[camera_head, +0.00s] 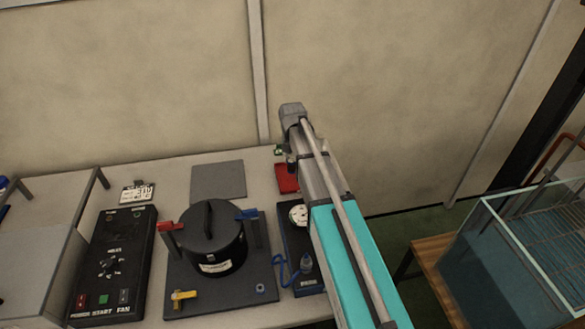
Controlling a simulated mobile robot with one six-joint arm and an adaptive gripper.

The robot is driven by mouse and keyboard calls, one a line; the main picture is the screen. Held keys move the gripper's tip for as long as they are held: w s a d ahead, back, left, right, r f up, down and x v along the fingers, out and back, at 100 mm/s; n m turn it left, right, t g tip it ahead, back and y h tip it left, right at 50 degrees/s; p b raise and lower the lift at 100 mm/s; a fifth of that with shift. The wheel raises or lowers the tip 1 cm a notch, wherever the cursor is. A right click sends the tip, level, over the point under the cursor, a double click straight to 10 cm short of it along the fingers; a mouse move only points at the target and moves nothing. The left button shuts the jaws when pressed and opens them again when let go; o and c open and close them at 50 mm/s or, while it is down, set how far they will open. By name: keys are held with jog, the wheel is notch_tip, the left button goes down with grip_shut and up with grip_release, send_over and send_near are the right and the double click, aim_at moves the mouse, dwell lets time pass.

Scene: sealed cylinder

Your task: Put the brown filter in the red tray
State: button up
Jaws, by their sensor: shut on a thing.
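The red tray (287,178) lies on the table near its back right edge, partly covered by my arm. My gripper (288,158) points down just above the back of the tray, mostly hidden behind my own arm links. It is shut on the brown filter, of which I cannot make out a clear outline. Whether the filter touches the tray cannot be seen.
A black cylinder (212,240) with red and blue clamps stands on a dark base plate. A control box (114,265) is at left, a gauge unit (298,215) right of the cylinder, a grey mat (218,180) behind. A glass tank (520,250) stands at right.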

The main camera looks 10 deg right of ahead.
aim_at(293, 167)
jog(key=shift+w+d+f+b, duration=0.2)
jog(key=shift+f+b, duration=0.2)
jog(key=shift+w+d+f+b, duration=0.15)
jog(key=shift+f+b, duration=1.45)
jog(key=shift+f, duration=0.05)
jog(key=shift+f, duration=0.15)
jog(key=o, duration=1.1)
jog(key=shift+o, duration=0.2)
jog(key=shift+r, duration=0.2)
notch_tip(293, 167, up, 12)
jog(key=p, duration=1.2)
jog(key=shift+s, duration=0.15)
